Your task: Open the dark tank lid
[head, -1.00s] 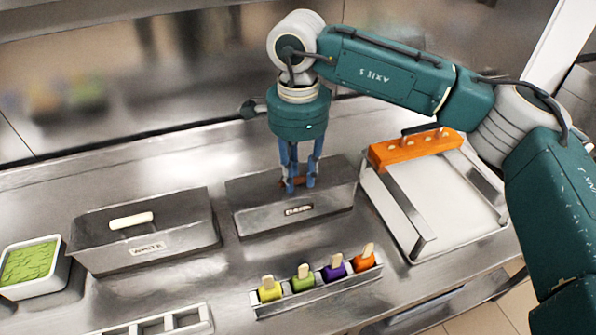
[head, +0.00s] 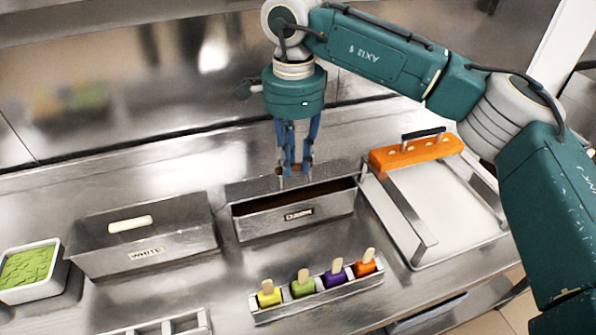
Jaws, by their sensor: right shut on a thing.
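The dark tank (head: 290,222) is a steel box with a label on its front, in the middle of the head view. A brown, shadowed strip of its inside shows along the top behind the front wall. Its lid (head: 250,187) is a grey steel panel toward the back of the tank, lifted at the front. My right gripper (head: 295,176) points down over the tank with blue fingers and is shut at the lid's handle, which the fingers mostly hide. My left gripper is not in view.
A covered tank marked WHITE (head: 150,245) stands to the left, beside a tub of green stuff (head: 28,268). A holder with several coloured pops (head: 318,300) is in front. A white tray (head: 450,215) with an orange bar (head: 415,152) on metal rails stands to the right.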

